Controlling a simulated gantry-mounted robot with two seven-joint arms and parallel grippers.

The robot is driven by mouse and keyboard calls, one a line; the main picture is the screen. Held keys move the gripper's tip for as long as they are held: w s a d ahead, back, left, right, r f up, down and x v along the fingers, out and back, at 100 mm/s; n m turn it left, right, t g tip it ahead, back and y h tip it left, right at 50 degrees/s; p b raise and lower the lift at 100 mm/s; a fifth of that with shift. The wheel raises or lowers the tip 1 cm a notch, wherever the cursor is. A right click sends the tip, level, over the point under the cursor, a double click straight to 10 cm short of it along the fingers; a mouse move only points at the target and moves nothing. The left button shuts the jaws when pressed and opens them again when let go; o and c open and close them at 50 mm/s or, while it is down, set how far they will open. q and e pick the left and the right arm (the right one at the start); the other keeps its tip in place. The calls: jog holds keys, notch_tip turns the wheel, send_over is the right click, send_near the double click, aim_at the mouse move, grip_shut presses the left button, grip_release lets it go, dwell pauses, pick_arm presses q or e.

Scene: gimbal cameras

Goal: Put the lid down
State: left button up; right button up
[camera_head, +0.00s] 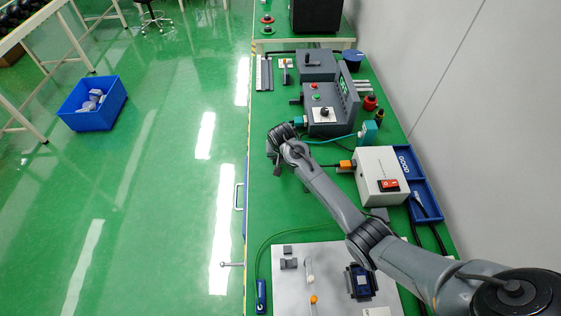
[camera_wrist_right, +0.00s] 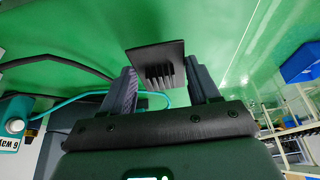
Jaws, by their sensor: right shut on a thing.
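The lid (camera_wrist_right: 152,56) is a dark square plate with a row of fins on its underside. In the right wrist view it sits between the two fingers of my right gripper (camera_wrist_right: 162,78), which is shut on it by its edges. In the head view my right gripper (camera_head: 276,161) is over the left edge of the green bench, left of the grey device; its wrist hides most of the lid there. I cannot tell how high the lid is above the bench. My left gripper is not in view.
A grey console (camera_head: 325,110) stands beyond the gripper. A white box with a red switch (camera_head: 381,175) and a blue tray (camera_head: 424,198) are to the right. A grey mat (camera_head: 330,255) with small parts lies nearer. Some bench between them is clear.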

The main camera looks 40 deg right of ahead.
jog(key=shift+f+b, duration=0.4)
jog(key=shift+f, duration=1.45)
jog(key=o, duration=1)
jog(key=shift+s+f, duration=0.1)
jog(key=shift+f, duration=0.05)
jog(key=shift+o, duration=0.2)
jog(key=shift+r, duration=0.5)
jog(key=p+v, duration=0.2)
jog(key=v, duration=0.9)
jog(key=shift+r+p, duration=0.15)
jog(key=shift+p, duration=0.25)
